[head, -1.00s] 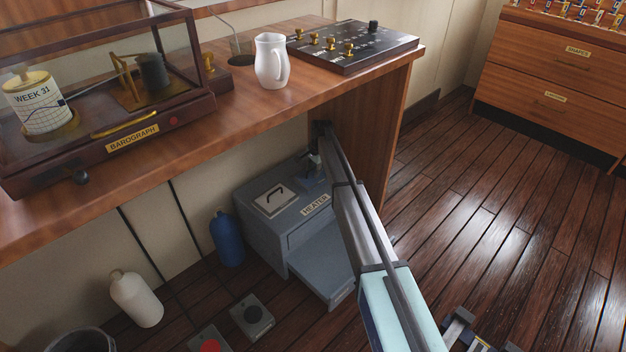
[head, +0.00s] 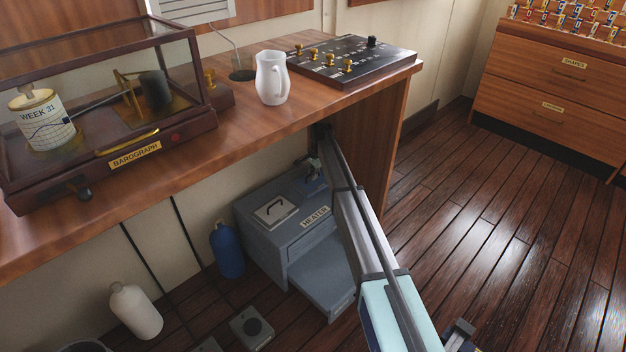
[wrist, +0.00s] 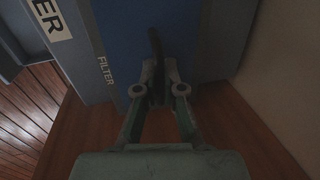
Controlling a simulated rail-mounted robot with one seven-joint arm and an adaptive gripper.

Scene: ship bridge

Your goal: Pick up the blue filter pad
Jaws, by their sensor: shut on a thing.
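The blue filter pad (wrist: 135,32) shows in the wrist view as a dark blue face beside the "FILTER" label on the grey-blue heater (head: 295,235). My gripper (wrist: 158,85) is at the pad's near edge. Its fingers are close together on a narrow dark strip (wrist: 156,45) that stands against the blue, seemingly the pad's tab. How much of the pad sits inside the heater cannot be told. In the head view my gripper (head: 313,168) is small and dim at the heater's top right, under the desk.
The wooden desk (head: 225,150) overhangs the heater, with its side panel close right. A light plate with a black handle (head: 273,212) lies on the heater. A blue bottle (head: 227,250) and a white bottle (head: 136,311) stand left on the floor. Open floor lies right.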

